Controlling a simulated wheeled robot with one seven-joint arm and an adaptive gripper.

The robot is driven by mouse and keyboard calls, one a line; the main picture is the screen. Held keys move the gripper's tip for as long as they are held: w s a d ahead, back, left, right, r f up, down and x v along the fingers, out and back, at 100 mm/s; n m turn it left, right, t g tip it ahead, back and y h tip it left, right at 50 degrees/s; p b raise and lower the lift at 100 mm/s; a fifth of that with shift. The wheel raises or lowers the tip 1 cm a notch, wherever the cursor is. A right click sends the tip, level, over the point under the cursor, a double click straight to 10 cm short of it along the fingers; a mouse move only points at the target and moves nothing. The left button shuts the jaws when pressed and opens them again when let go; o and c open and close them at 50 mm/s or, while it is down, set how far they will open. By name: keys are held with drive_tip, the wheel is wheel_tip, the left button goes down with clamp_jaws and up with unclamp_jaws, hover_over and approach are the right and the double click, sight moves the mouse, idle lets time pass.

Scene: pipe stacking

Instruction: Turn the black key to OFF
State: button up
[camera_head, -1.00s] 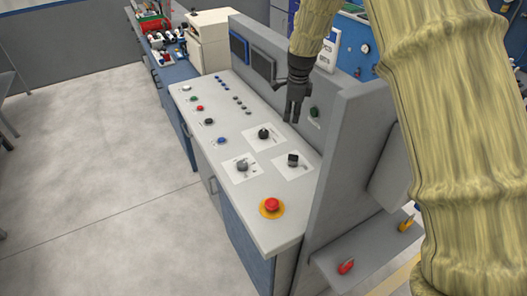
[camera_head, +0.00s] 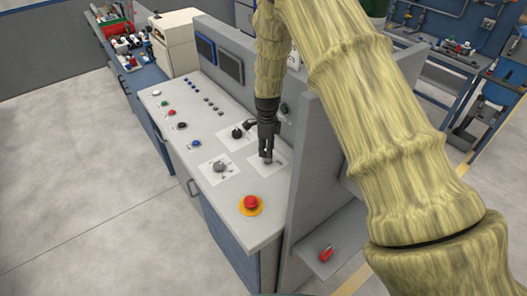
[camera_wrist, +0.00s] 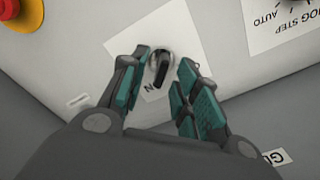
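The black key (camera_wrist: 161,66) is a rotary key on a white label plate (camera_wrist: 113,43) on the sloped grey console. In the wrist view it lies between the fingertips of my gripper (camera_wrist: 166,82), which is open with its teal pads on either side of it. A letter N shows on the plate below the key; the rest of the lettering is hidden or too small to read. In the head view my gripper (camera_head: 267,157) points down over the right-hand plate (camera_head: 277,158) and mostly hides the key.
A red emergency button (camera_head: 251,202) on a yellow ring sits near the console's front end. A grey knob (camera_head: 219,167) and a black knob (camera_head: 237,133) sit on neighbouring plates. A grey upright panel (camera_head: 297,170) stands close on the right.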

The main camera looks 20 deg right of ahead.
drive_tip(key=shift+f+p, duration=0.5)
drive_tip(key=shift+f, duration=0.95)
